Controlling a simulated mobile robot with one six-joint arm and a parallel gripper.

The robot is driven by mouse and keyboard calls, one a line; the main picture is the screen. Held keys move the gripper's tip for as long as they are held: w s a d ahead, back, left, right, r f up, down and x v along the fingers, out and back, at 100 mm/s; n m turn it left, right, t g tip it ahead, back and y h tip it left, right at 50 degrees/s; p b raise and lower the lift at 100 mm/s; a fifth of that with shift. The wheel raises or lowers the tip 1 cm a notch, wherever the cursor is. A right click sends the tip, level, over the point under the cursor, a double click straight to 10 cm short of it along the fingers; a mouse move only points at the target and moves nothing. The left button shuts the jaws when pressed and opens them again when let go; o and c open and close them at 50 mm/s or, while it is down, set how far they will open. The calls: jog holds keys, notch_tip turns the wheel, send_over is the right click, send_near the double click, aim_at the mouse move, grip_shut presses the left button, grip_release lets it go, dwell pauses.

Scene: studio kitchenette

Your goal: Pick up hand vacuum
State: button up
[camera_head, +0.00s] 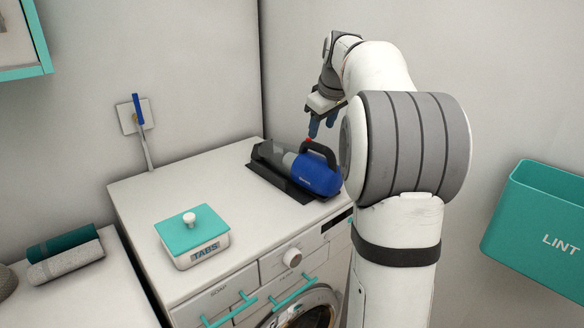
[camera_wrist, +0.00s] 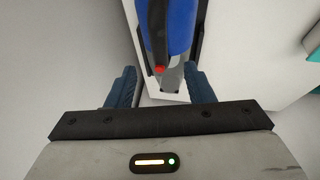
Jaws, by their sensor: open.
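The hand vacuum (camera_head: 316,174) has a blue body, a black top handle and a grey, see-through nozzle. It lies in a dark cradle (camera_head: 273,180) on top of the white washing machine, near the back wall. My gripper (camera_head: 319,124) is above the vacuum's handle, pointing down, with its blue fingers apart and nothing between them. In the wrist view the blue body of the vacuum (camera_wrist: 181,22) and its dark handle with a red button (camera_wrist: 159,69) show ahead of my open fingers (camera_wrist: 157,88). I cannot tell the exact gap to the handle.
A white box with a teal lid (camera_head: 191,227) marked TABS stands on the front left of the washing machine top (camera_head: 150,190). A teal LINT bin (camera_head: 540,225) is on the right wall. Rolled towels (camera_head: 65,255) lie at the left. The top between box and cradle is clear.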

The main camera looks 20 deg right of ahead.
aim_at(316, 144)
jog(key=p+x, duration=0.1)
jog(key=x, duration=0.6)
jog(key=shift+w, duration=0.2)
jog(key=shift+c, duration=0.3)
grip_shut()
jog(key=shift+r, duration=0.15)
